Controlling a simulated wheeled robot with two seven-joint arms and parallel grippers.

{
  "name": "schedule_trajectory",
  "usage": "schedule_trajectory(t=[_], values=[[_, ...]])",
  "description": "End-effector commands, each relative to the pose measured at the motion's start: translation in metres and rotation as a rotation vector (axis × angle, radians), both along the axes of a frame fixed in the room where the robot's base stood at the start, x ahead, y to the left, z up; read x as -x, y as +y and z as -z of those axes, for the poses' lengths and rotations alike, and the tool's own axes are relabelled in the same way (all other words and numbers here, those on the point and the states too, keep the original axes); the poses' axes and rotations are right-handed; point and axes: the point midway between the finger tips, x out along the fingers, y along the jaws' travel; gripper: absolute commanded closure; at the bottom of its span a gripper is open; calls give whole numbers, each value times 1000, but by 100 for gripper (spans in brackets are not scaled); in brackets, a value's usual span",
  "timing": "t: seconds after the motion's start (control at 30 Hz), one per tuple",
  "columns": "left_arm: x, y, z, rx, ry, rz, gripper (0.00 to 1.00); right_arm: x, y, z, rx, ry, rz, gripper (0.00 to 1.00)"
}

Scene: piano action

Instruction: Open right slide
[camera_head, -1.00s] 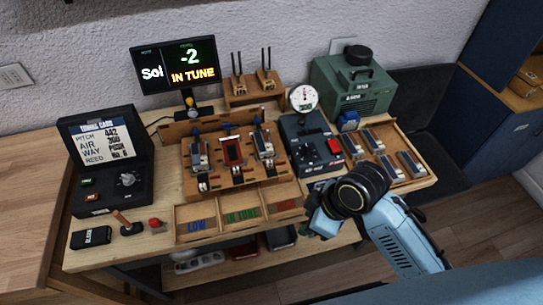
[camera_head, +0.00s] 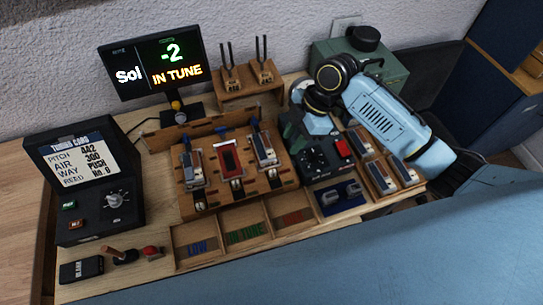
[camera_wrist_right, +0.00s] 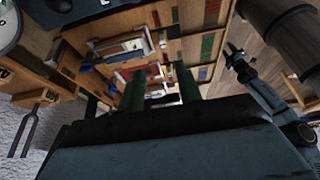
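The wooden rack (camera_head: 240,188) in the middle of the bench carries three slides in the head view.
The display (camera_head: 152,65) reads -2, in tune. A dark control box (camera_head: 318,160) is right of the rack and my arm partly covers it. Tuning forks (camera_head: 245,80) stand behind. The compartment tray (camera_head: 225,232) is in front.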

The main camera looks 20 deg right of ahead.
Motion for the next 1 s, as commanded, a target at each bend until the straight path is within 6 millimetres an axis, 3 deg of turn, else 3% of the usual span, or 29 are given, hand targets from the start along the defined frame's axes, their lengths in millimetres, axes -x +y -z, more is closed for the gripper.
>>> schedule_trajectory(t=[0.1, 0.27, 0.4, 0.6, 1.0], values=[[28, 2, 1, -4, 44, 0, 57, 2, 9, 19, -1, 5, 0, 65], [46, 3, 1, -6, 70, 0, 57, 2, 22, 51, -3, 6, 1, 65], [43, 2, 0, -5, 65, 0, 57, 3, 33, 78, -1, 4, 2, 65], [18, 1, 0, -2, 27, 0, 57, 3, 44, 104, -1, 3, 1, 65], [24, 1, 0, -3, 35, 0, 57, 3, 48, 115, 1, -1, 1, 65]])
